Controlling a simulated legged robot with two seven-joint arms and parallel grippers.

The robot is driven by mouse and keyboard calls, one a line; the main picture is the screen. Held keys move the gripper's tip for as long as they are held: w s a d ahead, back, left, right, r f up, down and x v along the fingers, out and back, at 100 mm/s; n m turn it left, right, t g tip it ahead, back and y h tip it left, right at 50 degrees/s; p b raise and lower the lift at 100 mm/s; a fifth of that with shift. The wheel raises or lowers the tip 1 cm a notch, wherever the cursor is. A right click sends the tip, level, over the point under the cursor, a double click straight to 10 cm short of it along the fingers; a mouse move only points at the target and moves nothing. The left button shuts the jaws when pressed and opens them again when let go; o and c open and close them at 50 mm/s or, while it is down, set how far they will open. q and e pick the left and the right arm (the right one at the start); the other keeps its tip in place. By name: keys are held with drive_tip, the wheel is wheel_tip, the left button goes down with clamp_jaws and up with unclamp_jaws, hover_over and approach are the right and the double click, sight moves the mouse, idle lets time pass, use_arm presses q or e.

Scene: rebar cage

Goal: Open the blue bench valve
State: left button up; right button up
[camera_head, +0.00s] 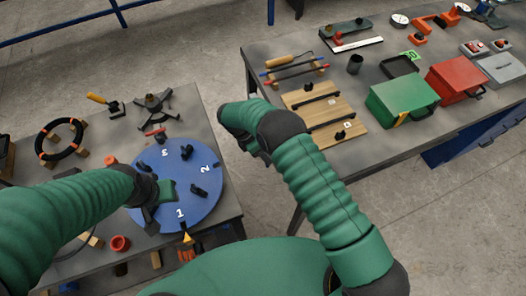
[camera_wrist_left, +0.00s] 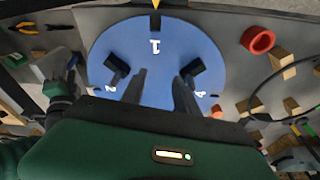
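A round blue disc (camera_head: 207,207) with white numbers and black knobs lies on the left bench; I cannot tell if it is the blue bench valve. My left gripper (camera_head: 156,205) is over its left part. In the left wrist view my left gripper (camera_wrist_left: 158,88) has its two dark fingers apart, with the blue disc (camera_wrist_left: 155,62) below and nothing visible between them. Black knobs (camera_wrist_left: 117,68) stand on either side of the fingers. My right gripper (camera_head: 250,147) hangs between the benches, clear of objects; its fingers are mostly hidden.
A dark spoked piece (camera_head: 153,107) and a black-orange ring (camera_head: 60,138) sit farther back on the left bench. A red cup (camera_head: 120,244) is near the disc. The right bench holds a wooden board (camera_head: 326,117), a green box (camera_head: 401,100) and a red box (camera_head: 456,81). Floor separates the benches.

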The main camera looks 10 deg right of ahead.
drive_tip(key=v, duration=1.6)
drive_tip(key=shift+a+r+b, duration=0.3)
drive_tip(key=shift+a+b, duration=0.05)
drive_tip(key=shift+b, duration=0.1)
drive_tip(key=shift+w, duration=0.1)
